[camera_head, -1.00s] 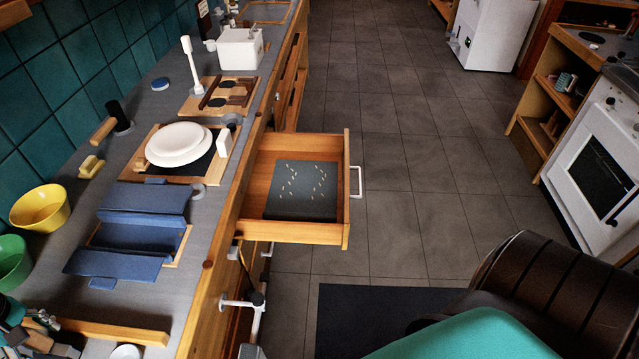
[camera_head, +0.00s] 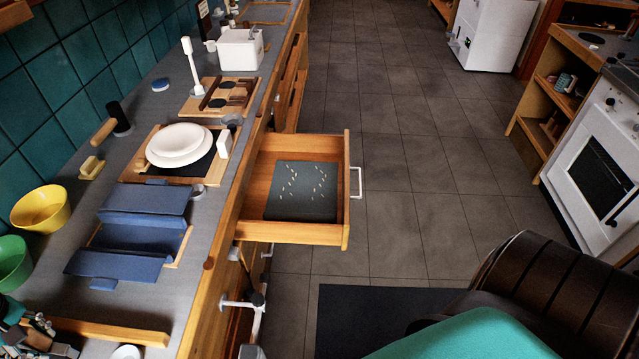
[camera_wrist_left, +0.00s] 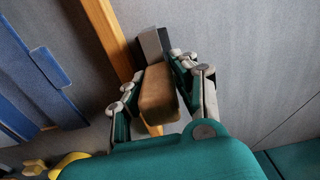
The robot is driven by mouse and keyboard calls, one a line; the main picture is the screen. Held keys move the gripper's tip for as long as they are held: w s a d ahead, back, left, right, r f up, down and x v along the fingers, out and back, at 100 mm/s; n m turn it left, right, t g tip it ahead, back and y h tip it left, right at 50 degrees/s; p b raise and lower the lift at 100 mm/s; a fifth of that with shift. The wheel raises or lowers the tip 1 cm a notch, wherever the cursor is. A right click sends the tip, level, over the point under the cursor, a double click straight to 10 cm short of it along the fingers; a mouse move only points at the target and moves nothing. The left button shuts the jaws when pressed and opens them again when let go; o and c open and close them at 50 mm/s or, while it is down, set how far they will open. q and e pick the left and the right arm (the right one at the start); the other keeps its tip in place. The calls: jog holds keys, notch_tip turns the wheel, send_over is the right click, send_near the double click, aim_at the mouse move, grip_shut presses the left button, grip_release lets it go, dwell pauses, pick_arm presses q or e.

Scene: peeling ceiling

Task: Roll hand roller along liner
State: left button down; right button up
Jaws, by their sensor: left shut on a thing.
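The liner (camera_head: 302,192) is a dark mat with pale specks, lying flat in the open wooden drawer (camera_head: 345,235). A black cylinder with a wooden handle, which looks like the hand roller (camera_head: 119,122), stands on the counter by the tiled wall. My left gripper (camera_head: 42,332) is at the bottom left corner, low over the counter, far from the drawer. In the left wrist view its fingers (camera_wrist_left: 157,78) are shut on a tan block (camera_wrist_left: 157,100). A grey and black piece (camera_wrist_left: 152,43) shows beyond the block; whether they are joined is unclear. My right gripper is not seen.
A blue folded tray (camera_head: 130,252) lies between my left gripper and the white plates (camera_head: 180,143). A wooden bar (camera_head: 110,332) lies close to my gripper. Yellow (camera_head: 40,210) and green (camera_head: 12,262) bowls line the wall. The floor beside the drawer is clear.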

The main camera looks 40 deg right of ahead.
pick_arm(q)
jog(key=shift+r+p, duration=0.95)
jog(key=shift+r, duration=1.7)
